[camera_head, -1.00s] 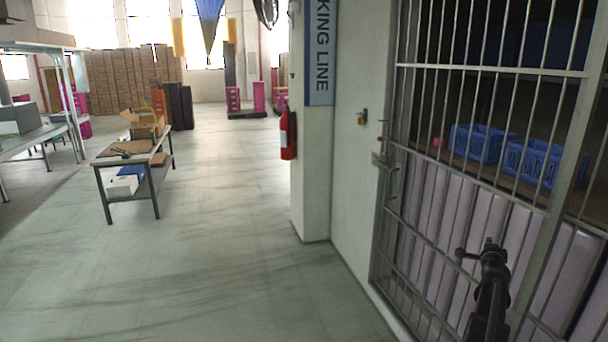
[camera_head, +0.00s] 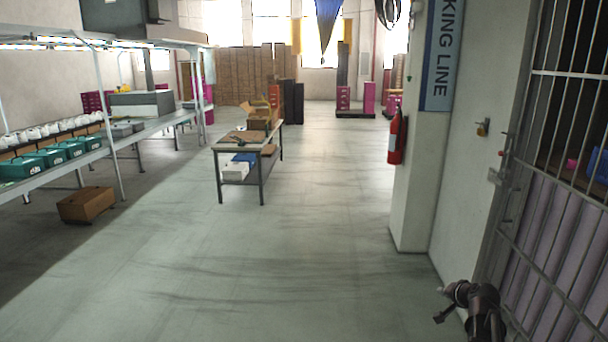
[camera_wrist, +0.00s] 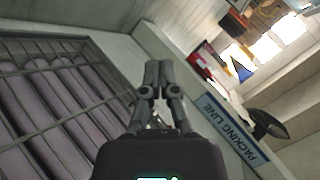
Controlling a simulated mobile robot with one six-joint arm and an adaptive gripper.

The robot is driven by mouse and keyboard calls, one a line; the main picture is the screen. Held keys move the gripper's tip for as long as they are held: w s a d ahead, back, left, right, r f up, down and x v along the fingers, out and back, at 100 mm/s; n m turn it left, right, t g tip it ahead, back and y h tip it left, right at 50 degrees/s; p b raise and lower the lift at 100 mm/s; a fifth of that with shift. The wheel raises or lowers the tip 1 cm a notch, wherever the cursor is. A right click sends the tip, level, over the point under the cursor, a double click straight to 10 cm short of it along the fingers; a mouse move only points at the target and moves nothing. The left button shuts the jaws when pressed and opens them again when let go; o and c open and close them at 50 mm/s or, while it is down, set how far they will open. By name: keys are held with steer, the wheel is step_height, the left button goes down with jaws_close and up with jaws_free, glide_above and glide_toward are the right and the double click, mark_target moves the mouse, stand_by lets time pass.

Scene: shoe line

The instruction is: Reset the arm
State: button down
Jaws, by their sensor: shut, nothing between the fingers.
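My gripper (camera_wrist: 158,68) shows in the middle of the wrist view. Its two dark fingers are together at the tips, with nothing between them. In the head view part of my dark arm (camera_head: 475,304) shows at the lower right, in front of the foot of the wall and the barred gate; I cannot make out the fingers there.
The barred gate (camera_head: 560,235) stands close at right, beside a white wall with a fire extinguisher (camera_head: 397,136). A small worktable (camera_head: 262,141) stands ahead. A long shoe bench (camera_head: 130,137) runs along the left, with a brown box (camera_head: 87,204) below. The middle floor is clear.

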steer(key=s+a+f+n+g+y, duration=0.1)
steer(key=s+a+f+n+g, duration=0.2)
steer(key=a, duration=0.6)
steer(key=s+a+f+n+g+y, duration=0.1)
steer(key=s+a+f+n+g, duration=0.15)
steer(key=a, duration=0.65)
steer(key=s+a+f+n+g+h, duration=0.1)
steer(key=s+a+n+g, duration=0.3)
steer(key=s+a, duration=0.6)
steer(key=shift+s+a+f+g+h, duration=0.3)
steer(key=shift+s+g+h, duration=0.25)
steer(key=shift+h, duration=0.35)
steer(key=shift+w+a+n, duration=0.1)
steer(key=shift+n, duration=0.15)
